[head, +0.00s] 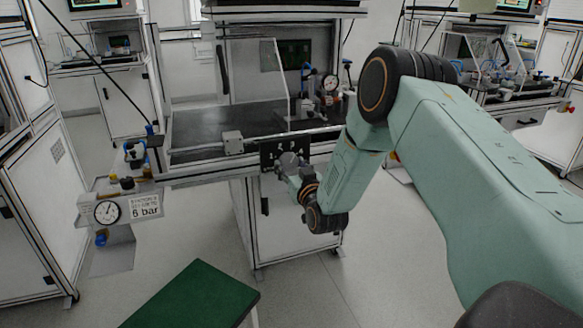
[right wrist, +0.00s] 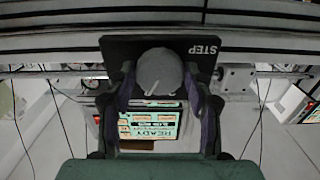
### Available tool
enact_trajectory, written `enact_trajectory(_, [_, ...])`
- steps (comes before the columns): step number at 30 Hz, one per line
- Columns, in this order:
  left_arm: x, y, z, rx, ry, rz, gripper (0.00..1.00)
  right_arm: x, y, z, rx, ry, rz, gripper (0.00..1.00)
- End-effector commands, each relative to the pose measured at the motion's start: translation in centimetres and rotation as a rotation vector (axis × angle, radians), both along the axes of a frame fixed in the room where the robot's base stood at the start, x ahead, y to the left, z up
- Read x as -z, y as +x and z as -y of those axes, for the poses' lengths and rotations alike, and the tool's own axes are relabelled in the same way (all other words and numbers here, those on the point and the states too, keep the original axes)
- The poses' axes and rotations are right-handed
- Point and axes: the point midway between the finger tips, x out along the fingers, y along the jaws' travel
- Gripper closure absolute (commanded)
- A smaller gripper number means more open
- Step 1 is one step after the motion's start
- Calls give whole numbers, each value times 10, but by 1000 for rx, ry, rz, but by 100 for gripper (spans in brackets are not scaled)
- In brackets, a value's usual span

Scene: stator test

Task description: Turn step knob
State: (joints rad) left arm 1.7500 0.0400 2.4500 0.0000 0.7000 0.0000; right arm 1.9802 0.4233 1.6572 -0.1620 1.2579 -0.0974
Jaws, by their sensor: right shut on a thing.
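The step knob (right wrist: 160,70) is a round grey knob with a thin light mark, on a black plate (right wrist: 118,48) lettered STEP. In the right wrist view the mark slants toward the lower left. My right gripper (right wrist: 160,84) has one dark finger on each side of the knob and is shut on it. In the head view the black plate (head: 268,152) is on the front edge of the middle bench, and my right gripper (head: 288,168) reaches it from below right. The gripper and wrist partly hide the knob there. My left gripper is not in view.
The bench top (head: 200,130) is dark, with a small grey block (head: 232,142) near its front edge. A gauge (head: 107,211) with a 6 bar sign stands at left. A green surface (head: 195,296) is in front. A lit screen (right wrist: 150,122) shows READY.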

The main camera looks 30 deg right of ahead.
Motion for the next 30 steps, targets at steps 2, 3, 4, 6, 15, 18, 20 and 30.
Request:
enact_trajectory(2, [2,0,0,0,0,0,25,-1,1,0,0,55,16,80])
enact_trajectory(3, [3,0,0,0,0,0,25,-1,1,0,0,86,24,80])
enact_trajectory(4, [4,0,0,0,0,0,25,-1,1,0,0,109,29,80])
enact_trajectory(6, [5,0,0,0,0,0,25,0,1,0,0,168,44,80])
enact_trajectory(15, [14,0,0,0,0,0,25,-1,1,0,0,416,104,80])
enact_trajectory(18, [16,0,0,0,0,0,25,-1,1,0,0,486,121,80])
enact_trajectory(20, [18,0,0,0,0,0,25,-1,1,0,0,523,130,80])
enact_trajectory(30, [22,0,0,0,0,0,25,-2,1,0,0,658,164,80])
